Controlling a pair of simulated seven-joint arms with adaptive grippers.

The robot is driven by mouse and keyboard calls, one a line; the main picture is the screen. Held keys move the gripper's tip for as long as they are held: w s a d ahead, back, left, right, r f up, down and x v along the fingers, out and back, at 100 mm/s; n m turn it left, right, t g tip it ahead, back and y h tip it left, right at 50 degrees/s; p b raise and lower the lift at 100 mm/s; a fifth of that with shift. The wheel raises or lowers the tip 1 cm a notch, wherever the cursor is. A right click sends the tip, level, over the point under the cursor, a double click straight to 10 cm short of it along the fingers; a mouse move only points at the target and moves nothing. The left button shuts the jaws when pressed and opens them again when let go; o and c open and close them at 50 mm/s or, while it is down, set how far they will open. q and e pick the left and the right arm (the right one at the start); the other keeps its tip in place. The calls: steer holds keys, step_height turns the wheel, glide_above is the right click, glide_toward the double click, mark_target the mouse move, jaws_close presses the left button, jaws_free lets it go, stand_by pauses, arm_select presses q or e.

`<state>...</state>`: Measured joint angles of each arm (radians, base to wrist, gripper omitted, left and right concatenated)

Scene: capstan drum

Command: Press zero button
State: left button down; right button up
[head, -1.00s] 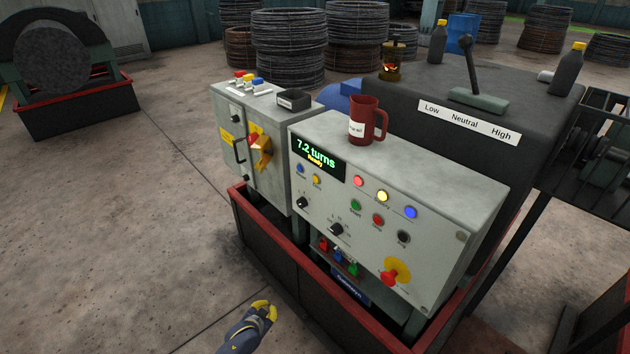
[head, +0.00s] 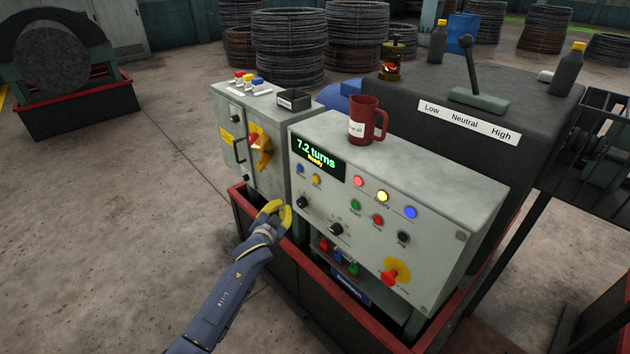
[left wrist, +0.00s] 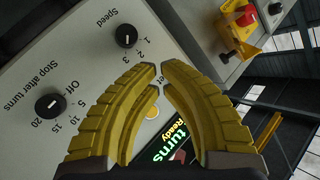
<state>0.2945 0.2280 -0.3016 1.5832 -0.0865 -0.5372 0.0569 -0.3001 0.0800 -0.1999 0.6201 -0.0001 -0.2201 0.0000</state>
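The control panel (head: 400,200) has a display (head: 319,160) reading "7.2 turns" and "Ready". Below the display are a small blue button (head: 300,169) and a small yellow button (head: 316,180); their labels are too small to read in the head view. My left gripper (head: 279,208) is in front of the panel's lower left corner, below these buttons. In the left wrist view its yellow fingers (left wrist: 160,67) curve together, tips nearly touching, with nothing held. The yellow button (left wrist: 152,110) shows through the gap between them; its label is mostly hidden. My right gripper is not in view.
Two black knobs, speed (left wrist: 126,36) and stop after turns (left wrist: 50,105), are on the panel. Green (head: 355,205) and red (head: 378,219) buttons and a red emergency stop (head: 391,277) are further right. A red jug (head: 364,121) stands on top. A switch cabinet (head: 250,150) adjoins left.

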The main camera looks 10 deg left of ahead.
mark_target(316, 179)
arm_select(q)
step_height(316, 179, up, 7)
steer(key=s, duration=0.1)
steer(key=shift+d+f+t, duration=0.2)
steer(key=shift+d+t, duration=0.15)
steer(key=shift+t, duration=0.05)
steer(key=w+d, duration=0.5)
steer(key=w, duration=0.1)
steer(key=shift+w+d, duration=0.3)
stand_by(0.4)
steer(key=shift+w+d, duration=0.1)
steer(key=shift+w, duration=0.05)
stand_by(1.4)
steer(key=shift+w+d, duration=0.2)
